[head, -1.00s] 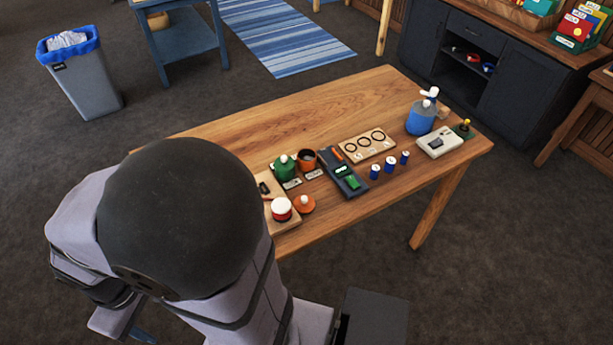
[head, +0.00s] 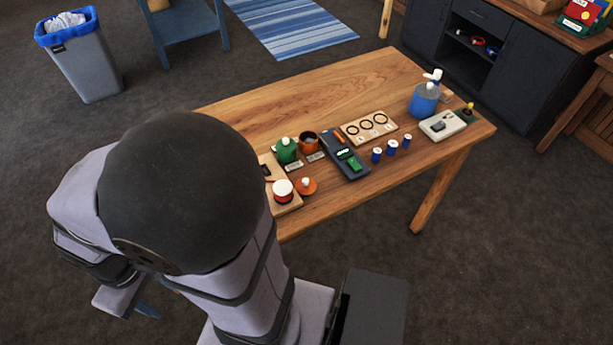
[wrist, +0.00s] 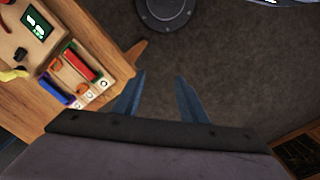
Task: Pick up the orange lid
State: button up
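The orange lid (head: 306,186) with a small white knob lies near the front edge of the wooden table (head: 260,97) in the head view. It is beside a red-and-white round container (head: 283,190). An orange pot (head: 308,142) stands behind it, next to a green jar with a white knob (head: 286,150). My gripper (wrist: 158,97) shows two blue fingers spread apart with only dark floor between them in the wrist view. In the head view, one blue finger (head: 147,311) shows low on the left, away from the tabletop; the rest is hidden behind my arm.
A dark device (head: 345,156), several small blue cylinders (head: 391,147), a board with rings (head: 369,127) and a blue bottle (head: 423,100) stand right of the lid. The table's far left is clear. A bin (head: 85,65) stands on the floor at the left.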

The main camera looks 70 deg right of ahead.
jog(key=w+d+f+m+h+b, duration=0.1)
jog(key=w+d+m, duration=0.15)
jog(key=d, duration=0.35)
jog(key=w+d+f+m, duration=0.1)
jog(key=d+m, duration=0.2)
jog(key=d, duration=0.2)
jog(key=m+h+b, duration=0.2)
jog(key=m+h, duration=0.2)
jog(key=m, duration=0.9)
send_near(306, 180)
jog(key=shift+n+y, duration=0.25)
jog(key=shift+y, duration=0.05)
jog(key=shift+b+x, duration=0.75)
jog(key=shift+x, duration=3.5)
jog(key=shift+d, duration=0.15)
jog(key=shift+r, duration=0.1)
grip_shut()
